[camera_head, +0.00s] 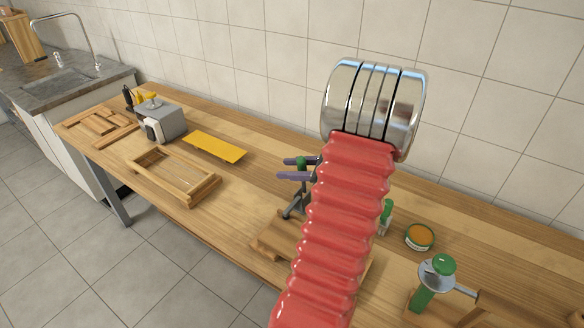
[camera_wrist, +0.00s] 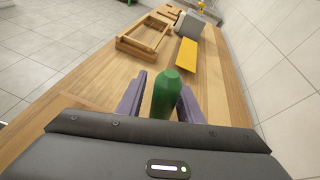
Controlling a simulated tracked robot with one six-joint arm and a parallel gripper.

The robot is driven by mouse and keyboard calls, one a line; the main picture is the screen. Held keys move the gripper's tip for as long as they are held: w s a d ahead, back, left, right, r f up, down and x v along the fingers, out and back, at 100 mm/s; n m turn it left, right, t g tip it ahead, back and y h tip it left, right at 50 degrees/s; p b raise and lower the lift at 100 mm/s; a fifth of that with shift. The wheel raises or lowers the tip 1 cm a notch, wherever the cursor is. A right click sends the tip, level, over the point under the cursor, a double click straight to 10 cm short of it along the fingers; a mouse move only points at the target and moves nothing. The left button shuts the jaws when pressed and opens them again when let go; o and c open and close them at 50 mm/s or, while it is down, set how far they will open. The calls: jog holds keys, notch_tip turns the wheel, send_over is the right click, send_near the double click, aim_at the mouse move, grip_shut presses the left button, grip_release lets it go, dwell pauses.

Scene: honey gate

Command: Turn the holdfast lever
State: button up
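My gripper (camera_wrist: 163,98) has two purple fingers, set apart on either side of a green rounded handle (camera_wrist: 168,92) that seems to be the holdfast lever's grip. A small gap shows between the left finger and the handle; the right finger is close to it, and I cannot tell if it touches. In the head view my gripper (camera_head: 296,169) is partly hidden by my red arm. A bit of the green handle shows between the fingers, above a dark metal lever part (camera_head: 294,207). Its base is mostly hidden.
The wooden bench (camera_head: 250,190) holds an open wooden frame (camera_head: 205,190), a yellow sheet (camera_head: 215,147), a grey box (camera_head: 162,121) and an orange-topped round tin (camera_head: 419,237). A green-knobbed fixture (camera_head: 440,266) stands at the front right. A tiled wall backs the bench.

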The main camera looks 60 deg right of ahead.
jog(key=shift+o, duration=0.6)
jog(key=shift+d, duration=0.1)
jog(key=shift+s+r, duration=0.1)
jog(key=shift+s, duration=0.05)
jog(key=v, duration=1.3)
jog(key=shift+s, duration=0.25)
